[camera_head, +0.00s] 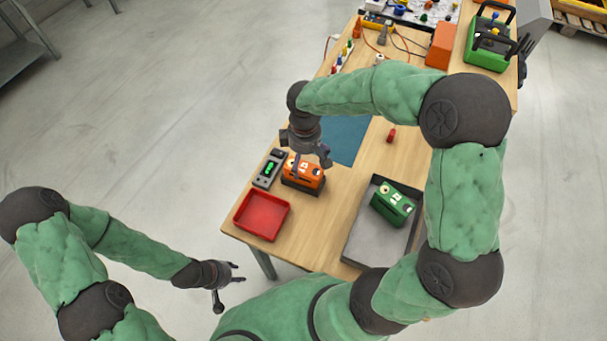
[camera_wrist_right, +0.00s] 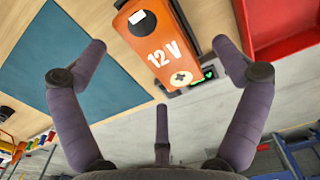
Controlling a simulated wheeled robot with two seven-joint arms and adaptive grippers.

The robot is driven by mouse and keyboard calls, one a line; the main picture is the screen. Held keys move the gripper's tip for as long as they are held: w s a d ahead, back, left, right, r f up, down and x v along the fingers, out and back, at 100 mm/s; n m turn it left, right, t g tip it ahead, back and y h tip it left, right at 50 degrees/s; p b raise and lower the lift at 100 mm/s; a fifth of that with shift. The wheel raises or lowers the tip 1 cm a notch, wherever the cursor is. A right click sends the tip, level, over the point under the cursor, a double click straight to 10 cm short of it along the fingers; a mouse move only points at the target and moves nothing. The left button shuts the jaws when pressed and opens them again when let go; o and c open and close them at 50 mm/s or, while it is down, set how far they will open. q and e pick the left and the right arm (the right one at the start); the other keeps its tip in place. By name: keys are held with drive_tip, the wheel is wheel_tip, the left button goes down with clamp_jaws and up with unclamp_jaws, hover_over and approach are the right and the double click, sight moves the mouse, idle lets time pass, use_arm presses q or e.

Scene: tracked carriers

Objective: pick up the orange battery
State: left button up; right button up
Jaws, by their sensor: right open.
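The orange battery (camera_head: 304,174) stands on the wooden table, at the end near me, in a dark holder. In the right wrist view the battery (camera_wrist_right: 167,48) shows its "12 V" marking and a plus sign. My right gripper (camera_head: 309,152) is over the battery in the head view, its fingers spread. In the right wrist view the open fingers of the right gripper (camera_wrist_right: 160,48) lie on both sides of the battery, with gaps showing. The dark fingers partly hide the battery in the head view. My left gripper (camera_head: 228,284) is open and empty, off the table at the lower left.
A grey device with a green display (camera_head: 269,168) stands just left of the battery. A red tray (camera_head: 262,216) is in front. A green battery (camera_head: 393,205) stands in a grey tray (camera_head: 372,240) to the right. A blue mat (camera_head: 347,139) lies behind.

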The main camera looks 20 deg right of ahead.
sight(305, 164)
drive_tip(key=f+b, duration=0.1)
drive_tip(key=f, duration=0.2)
drive_tip(key=f+b, duration=0.1)
drive_tip(key=f, duration=0.2)
drive_tip(key=shift+w+d, duration=0.2)
drive_tip(key=shift+r, duration=0.15)
drive_tip(key=c, duration=1.7)
drive_tip(key=shift+r, duration=0.1)
drive_tip(key=shift+c, duration=0.4)
